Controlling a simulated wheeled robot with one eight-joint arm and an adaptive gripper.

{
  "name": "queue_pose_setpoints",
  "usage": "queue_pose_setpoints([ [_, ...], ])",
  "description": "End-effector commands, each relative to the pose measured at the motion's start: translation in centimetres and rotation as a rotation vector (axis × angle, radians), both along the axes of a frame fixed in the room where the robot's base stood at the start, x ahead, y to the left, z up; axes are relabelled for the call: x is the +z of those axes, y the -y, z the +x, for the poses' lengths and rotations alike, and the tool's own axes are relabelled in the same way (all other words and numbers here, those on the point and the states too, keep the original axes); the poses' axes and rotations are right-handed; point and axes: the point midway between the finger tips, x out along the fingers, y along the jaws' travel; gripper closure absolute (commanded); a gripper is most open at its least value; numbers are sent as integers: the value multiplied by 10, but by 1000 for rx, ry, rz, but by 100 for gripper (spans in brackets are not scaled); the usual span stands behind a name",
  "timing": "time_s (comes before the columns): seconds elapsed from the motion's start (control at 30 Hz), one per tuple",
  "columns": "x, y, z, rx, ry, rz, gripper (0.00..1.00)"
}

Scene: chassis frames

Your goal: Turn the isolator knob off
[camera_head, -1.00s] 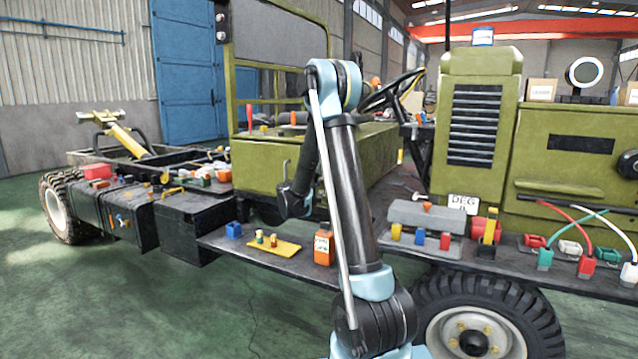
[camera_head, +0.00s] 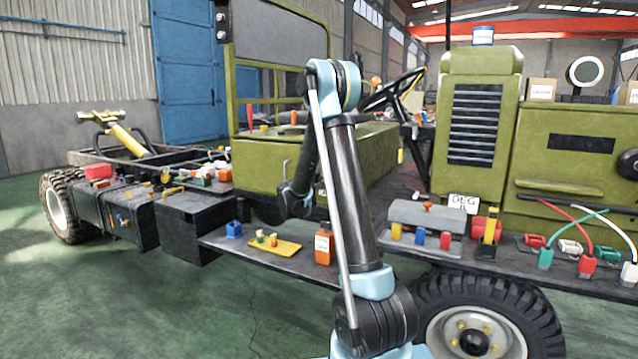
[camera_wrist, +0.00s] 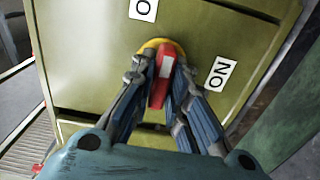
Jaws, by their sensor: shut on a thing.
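The isolator knob (camera_wrist: 158,94) is a red bar with a white stripe on a yellow round base (camera_wrist: 150,44), seen in the wrist view on an olive-green panel. The bar stands nearly upright in the picture, leaning slightly. A white ON label (camera_wrist: 221,74) is to its right. Another white label (camera_wrist: 143,9) above the knob is cut off, with only an O showing. My gripper (camera_wrist: 163,78) is shut on the red bar, with one finger on each side. In the head view the knob cannot be made out.
In the head view, the truck's side shelf holds an orange bottle (camera_head: 323,244), a yellow tray (camera_head: 287,248) and a blue block (camera_head: 234,229). A grey toolbox-like case (camera_head: 427,215) is farther right. The green floor at the front left is clear.

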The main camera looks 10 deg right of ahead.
Motion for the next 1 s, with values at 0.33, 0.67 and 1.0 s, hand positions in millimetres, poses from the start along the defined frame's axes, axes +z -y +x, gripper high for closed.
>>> queue_pose_setpoints([
  [0.33, -2, -2, 0, 4, -17, -16, 100],
  [0.67, -2, -2, 0, 3, -17, -16, 67],
  [1.0, -1, -1, -1, 1, -16, -18, 67],
])
